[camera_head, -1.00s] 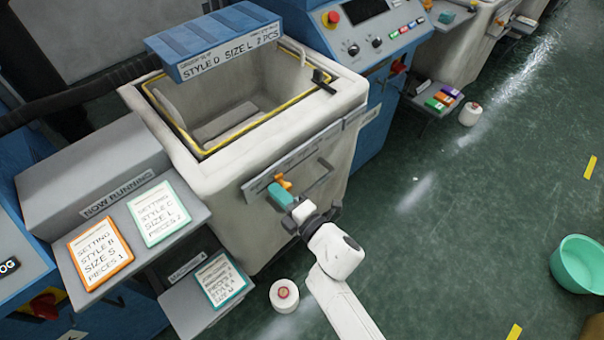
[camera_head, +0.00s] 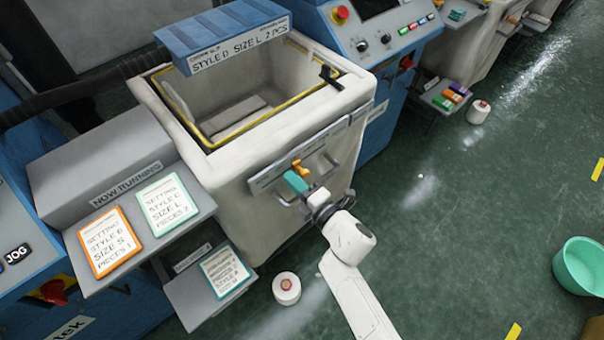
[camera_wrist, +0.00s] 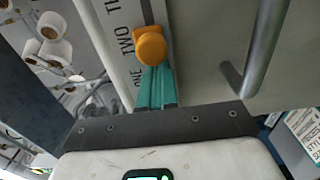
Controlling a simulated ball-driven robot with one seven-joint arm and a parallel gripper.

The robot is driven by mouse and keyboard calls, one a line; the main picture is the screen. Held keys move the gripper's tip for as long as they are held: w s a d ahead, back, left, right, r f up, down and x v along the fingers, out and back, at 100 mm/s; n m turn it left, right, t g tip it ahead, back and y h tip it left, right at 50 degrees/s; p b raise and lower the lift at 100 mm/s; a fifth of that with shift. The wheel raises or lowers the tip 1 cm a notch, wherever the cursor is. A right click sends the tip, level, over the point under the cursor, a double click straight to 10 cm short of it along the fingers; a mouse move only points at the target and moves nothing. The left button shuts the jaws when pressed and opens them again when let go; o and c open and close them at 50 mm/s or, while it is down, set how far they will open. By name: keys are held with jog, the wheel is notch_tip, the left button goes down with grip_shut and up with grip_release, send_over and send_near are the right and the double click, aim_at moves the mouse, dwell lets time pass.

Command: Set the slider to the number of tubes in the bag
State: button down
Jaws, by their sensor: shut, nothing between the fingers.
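The slider is an orange knob (camera_head: 300,168) on the labelled front plate (camera_head: 265,178) of the cream bin. In the wrist view the knob (camera_wrist: 150,45) stands beside the word TWO, with ONE nearer me and the start of a third word farther up. My gripper (camera_head: 296,183) has teal fingers, shut and empty. In the wrist view the gripper (camera_wrist: 155,88) is right up against the knob's near side; I cannot tell whether they touch. The sign (camera_head: 240,47) above the bin reads STYLE D, SIZE L, 2 PCS. I see no tubes.
A metal bar handle (camera_wrist: 258,50) stands close right of the knob. Setting cards, one orange-edged (camera_head: 105,241) and one teal-edged (camera_head: 167,207), lie on a shelf at left. A white cone (camera_head: 286,289) and a green bucket (camera_head: 581,266) stand on the floor; the right floor is mostly clear.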

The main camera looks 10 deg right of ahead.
jog(key=shift+s+a, duration=0.25)
jog(key=shift+a, duration=0.15)
jog(key=p+v, duration=0.3)
jog(key=v, duration=0.5)
dwell(0.6)
jog(key=s+d+f+m+g+h, duration=0.1)
jog(key=s+d+m+g+h, duration=0.25)
jog(key=d+m+h, duration=1.15)
jog(key=s+d+m+g+y, duration=0.1)
jog(key=s+m+g, duration=0.2)
jog(key=s, duration=0.5)
jog(key=s+d+r+m+g+y, duration=0.1)
jog(key=s+m+g, duration=0.3)
jog(key=s, duration=0.4)
jog(key=s+d+r+m+g+y, duration=0.1)
jog(key=s+d+m+g+y, duration=0.1)
jog(key=s, duration=0.6)
jog(key=shift+s+d+m+g+y, duration=0.3)
jog(key=shift+d+m+g+y, duration=0.1)
jog(key=shift+d+m+g, duration=0.35)
